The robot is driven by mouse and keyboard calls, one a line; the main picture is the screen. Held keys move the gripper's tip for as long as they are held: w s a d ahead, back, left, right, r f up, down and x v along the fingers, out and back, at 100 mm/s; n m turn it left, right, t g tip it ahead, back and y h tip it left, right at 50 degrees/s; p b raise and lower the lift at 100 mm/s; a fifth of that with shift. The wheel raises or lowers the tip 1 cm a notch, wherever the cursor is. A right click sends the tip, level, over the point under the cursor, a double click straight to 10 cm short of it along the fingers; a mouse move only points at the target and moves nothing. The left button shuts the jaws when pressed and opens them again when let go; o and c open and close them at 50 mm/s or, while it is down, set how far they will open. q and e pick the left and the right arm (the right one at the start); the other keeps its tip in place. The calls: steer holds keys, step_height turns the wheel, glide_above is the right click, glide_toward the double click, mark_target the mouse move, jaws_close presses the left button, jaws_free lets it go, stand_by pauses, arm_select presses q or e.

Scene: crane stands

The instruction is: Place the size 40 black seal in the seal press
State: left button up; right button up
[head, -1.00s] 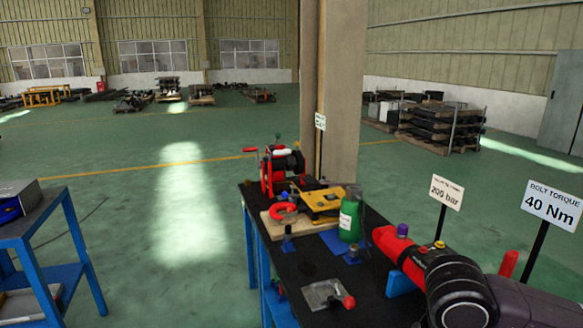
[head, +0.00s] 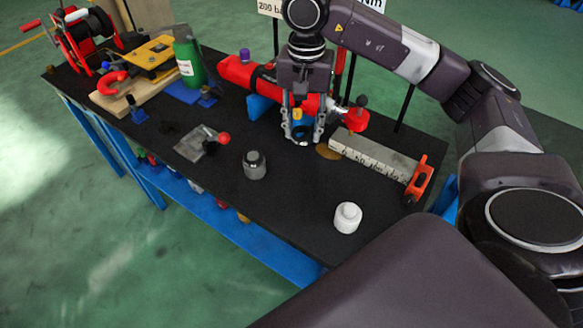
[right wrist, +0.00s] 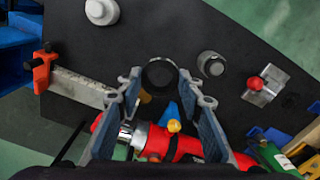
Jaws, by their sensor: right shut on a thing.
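My right gripper (head: 302,138) reaches down over the black table beside the red cylinder. In the right wrist view, its two fingers (right wrist: 164,80) are closed on the sides of a dark ring, the black seal (right wrist: 160,73). In the head view the seal (head: 302,133) is mostly hidden between the fingers. Its size marking cannot be read. I cannot tell for sure which thing is the seal press; a grey metal cylinder (head: 254,165) stands in front of the gripper, and a metal plate with a red knob (head: 200,143) lies to its left. My left gripper is not in view.
The red cylinder (head: 241,72) lies behind the gripper. A long marked bar (head: 372,158) with an orange clamp (head: 419,180) lies to the right. A white capped cylinder (head: 347,217) stands near the front edge. A green bottle (head: 189,57) stands at the back left.

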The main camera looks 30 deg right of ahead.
step_height(320, 180, down, 7)
steer(key=p, duration=0.2)
glide_above(302, 186)
step_height(302, 186, down, 7)
steer(key=shift+r, duration=0.1)
steer(key=shift+a+f, duration=0.1)
steer(key=shift+f, duration=0.2)
step_height(302, 186, down, 4)
steer(key=shift+f+p, duration=0.1)
steer(key=shift+p, duration=0.55)
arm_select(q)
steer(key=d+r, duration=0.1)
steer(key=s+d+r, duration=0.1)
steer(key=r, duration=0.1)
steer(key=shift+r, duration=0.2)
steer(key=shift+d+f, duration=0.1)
arm_select(e)
steer(key=shift+f, duration=0.15)
steer(key=shift+f+b, duration=0.1)
steer(key=shift+b, duration=0.2)
steer(key=o, duration=1)
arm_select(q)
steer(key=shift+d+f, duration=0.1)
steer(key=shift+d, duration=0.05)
